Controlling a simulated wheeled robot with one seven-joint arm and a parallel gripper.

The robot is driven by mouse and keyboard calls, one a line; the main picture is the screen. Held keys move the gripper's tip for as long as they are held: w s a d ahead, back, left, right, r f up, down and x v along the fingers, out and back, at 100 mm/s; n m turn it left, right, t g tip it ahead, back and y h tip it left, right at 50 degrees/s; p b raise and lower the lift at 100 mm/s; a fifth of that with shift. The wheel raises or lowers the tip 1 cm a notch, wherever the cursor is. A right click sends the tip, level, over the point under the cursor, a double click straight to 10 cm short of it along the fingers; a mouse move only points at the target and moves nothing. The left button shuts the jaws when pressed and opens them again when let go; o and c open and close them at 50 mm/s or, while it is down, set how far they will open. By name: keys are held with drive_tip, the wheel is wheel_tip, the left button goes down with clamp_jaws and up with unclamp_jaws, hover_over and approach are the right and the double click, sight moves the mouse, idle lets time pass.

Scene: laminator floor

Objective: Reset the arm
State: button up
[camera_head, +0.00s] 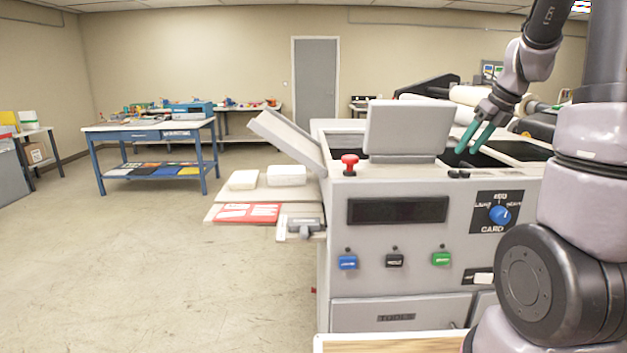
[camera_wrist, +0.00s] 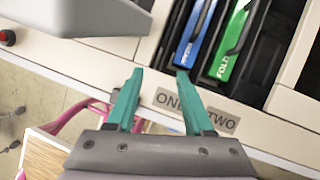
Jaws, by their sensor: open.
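My gripper (camera_head: 476,137) hangs at the end of my raised arm over the top of the grey laminator (camera_head: 336,257), at the right of the head view. Its two teal fingers are apart and nothing is between them. In the wrist view my gripper (camera_wrist: 157,76) points toward a slot area with a blue piece (camera_wrist: 196,38) and a green piece (camera_wrist: 236,40). Contact with the machine cannot be told.
A raised grey lid (camera_head: 408,128) and a red button (camera_head: 349,160) stand left of my gripper. A side shelf (camera_head: 213,213) holds white stacks and a red card (camera_head: 247,212). A blue workbench (camera_head: 150,133) stands at the back left. The floor (camera_head: 150,270) at left is clear.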

drive_tip(key=s+a+r+n+t, duration=0.1)
drive_tip(key=s+a+r+n, duration=0.2)
drive_tip(key=s+a+n, duration=0.2)
drive_tip(key=s+a+r+n, duration=0.3)
drive_tip(key=s+a+n, duration=0.2)
drive_tip(key=s+n, duration=0.4)
drive_tip(key=s+a+r+n+t, duration=0.1)
drive_tip(key=s+a+r+n, duration=0.2)
drive_tip(key=s+n, duration=0.4)
drive_tip(key=a+n, duration=0.1)
drive_tip(key=n, duration=0.6)
drive_tip(key=shift+a+r+n+t+h, duration=0.3)
drive_tip(key=shift+a+r, duration=0.05)
drive_tip(key=shift+a, duration=0.05)
